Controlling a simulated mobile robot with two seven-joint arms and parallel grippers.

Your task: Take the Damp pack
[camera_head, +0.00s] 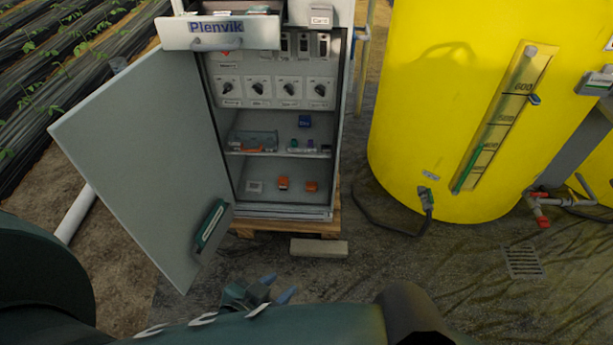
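No thing in view can be read as the Damp pack, as most labels are too small. Small items stand in the open grey cabinet (338,120). A white packet-like item (254,186) lies on its bottom shelf, left of two orange items (283,183) (311,186). A clear box (253,141) and small green and blue pieces (294,144) are on the shelf above. My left gripper (278,287) is low in front of the cabinet, its two bluish fingertips apart, with nothing seen between them. My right gripper is not in view.
The cabinet door (140,160) stands wide open to the left, with a green holder (211,225) on it. A drawer (222,34) marked "Plenvik" is pulled out at the top. A block (319,248) lies before the pallet (245,229). A yellow tank (440,100) stands right.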

